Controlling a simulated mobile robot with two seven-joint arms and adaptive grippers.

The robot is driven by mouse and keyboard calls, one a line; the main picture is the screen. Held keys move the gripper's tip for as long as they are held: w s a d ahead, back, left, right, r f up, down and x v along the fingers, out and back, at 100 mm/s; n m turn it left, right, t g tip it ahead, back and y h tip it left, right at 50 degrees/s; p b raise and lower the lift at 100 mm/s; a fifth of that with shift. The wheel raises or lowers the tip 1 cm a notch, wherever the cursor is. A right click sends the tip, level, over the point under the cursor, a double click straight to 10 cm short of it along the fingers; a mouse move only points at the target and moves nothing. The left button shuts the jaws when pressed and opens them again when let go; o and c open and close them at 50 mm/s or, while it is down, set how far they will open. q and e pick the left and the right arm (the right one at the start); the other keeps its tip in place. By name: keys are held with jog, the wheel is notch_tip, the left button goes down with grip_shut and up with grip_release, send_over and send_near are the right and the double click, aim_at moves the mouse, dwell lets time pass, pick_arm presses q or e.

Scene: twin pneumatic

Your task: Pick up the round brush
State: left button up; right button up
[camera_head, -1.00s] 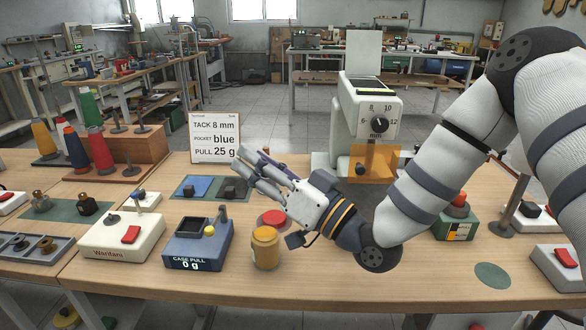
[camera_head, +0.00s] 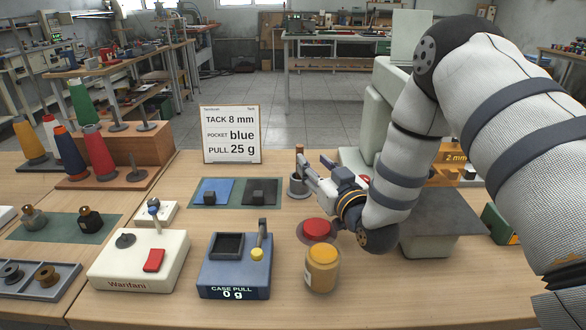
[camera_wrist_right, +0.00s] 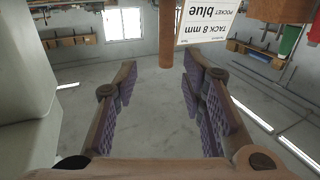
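What looks like the round brush is a brown upright handle (camera_head: 299,151) standing in a small grey pot (camera_head: 298,188) behind the red disc. The handle also shows in the right wrist view (camera_wrist_right: 166,35), upright in that upside-down picture, beyond the fingertips and roughly between their lines. Its bristle end is hidden. My right gripper (camera_head: 316,168) is close to the pot's right side, pointing left and away. In the right wrist view its fingers (camera_wrist_right: 160,75) are spread apart with nothing between them. My left gripper is not in view.
A yellow-lidded jar (camera_head: 321,268) and a red disc (camera_head: 317,229) stand in front of my right gripper. A blue scale box (camera_head: 235,272) and a white box (camera_head: 137,262) stand left. A sign (camera_head: 231,133) stands behind the pocket mat (camera_head: 265,205). A machine stands right.

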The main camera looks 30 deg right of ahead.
aim_at(300, 151)
jog(key=w, duration=0.7)
jog(key=shift+w+d+r+b, duration=0.1)
jog(key=shift+d+b, duration=0.1)
jog(key=shift+b, duration=0.15)
grip_shut()
